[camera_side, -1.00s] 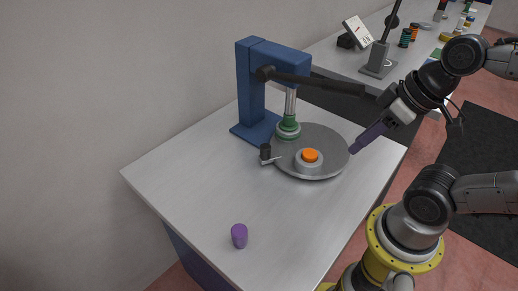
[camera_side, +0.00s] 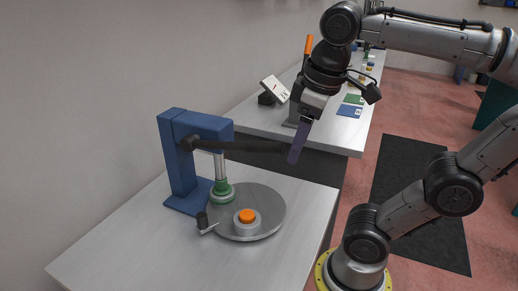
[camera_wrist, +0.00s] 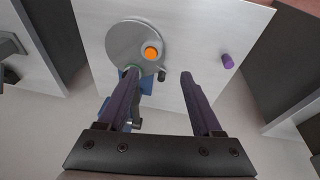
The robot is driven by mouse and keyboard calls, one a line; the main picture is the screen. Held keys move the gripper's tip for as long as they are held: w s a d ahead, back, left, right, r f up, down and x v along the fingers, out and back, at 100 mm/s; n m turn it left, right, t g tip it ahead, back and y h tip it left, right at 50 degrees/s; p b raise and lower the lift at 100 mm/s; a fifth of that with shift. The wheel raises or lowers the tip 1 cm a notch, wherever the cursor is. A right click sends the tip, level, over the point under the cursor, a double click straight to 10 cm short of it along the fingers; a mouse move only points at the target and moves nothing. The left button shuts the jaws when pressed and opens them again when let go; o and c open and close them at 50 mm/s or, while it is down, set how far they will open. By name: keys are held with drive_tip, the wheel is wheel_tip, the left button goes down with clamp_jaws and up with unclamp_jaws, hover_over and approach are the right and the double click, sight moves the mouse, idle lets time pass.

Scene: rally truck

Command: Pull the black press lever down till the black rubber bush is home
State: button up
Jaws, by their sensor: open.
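The blue press (camera_side: 180,160) stands at the back of the light worktop. Its black lever (camera_side: 245,147) reaches right from the pivot, roughly level. My gripper (camera_side: 295,158) is open at the lever's free end, purple fingers pointing down. One finger overlaps the lever tip in the side view; I cannot tell whether they touch. In the wrist view my gripper (camera_wrist: 155,88) has wide-apart fingers, with nothing clearly held. The silver ram (camera_side: 219,166) comes down onto a green fixture (camera_side: 221,193) at the turntable's edge. I cannot make out the black rubber bush there.
The grey turntable (camera_side: 265,215) carries an orange-topped hub (camera_side: 246,218) and a small black-knobbed crank (camera_side: 203,220). A purple cylinder (camera_wrist: 227,61) stands on the worktop. A second bench (camera_side: 340,130) with small items lies behind. The worktop's front is clear.

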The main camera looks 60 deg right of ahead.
drive_tip(key=w+d+r+g, duration=0.2)
drive_tip(key=w+r, duration=0.2)
drive_tip(key=r, duration=0.4)
drive_tip(key=h, duration=0.1)
approach(267, 143)
drive_tip(key=shift+g, duration=0.4)
drive_tip(key=f, duration=0.3)
drive_tip(key=d+f, duration=0.1)
drive_tip(key=f, duration=0.2)
drive_tip(key=d+f, duration=0.1)
drive_tip(key=f, duration=0.2)
drive_tip(key=shift+w+f, duration=0.35)
clamp_jaws()
drive_tip(key=shift+a, duration=0.1)
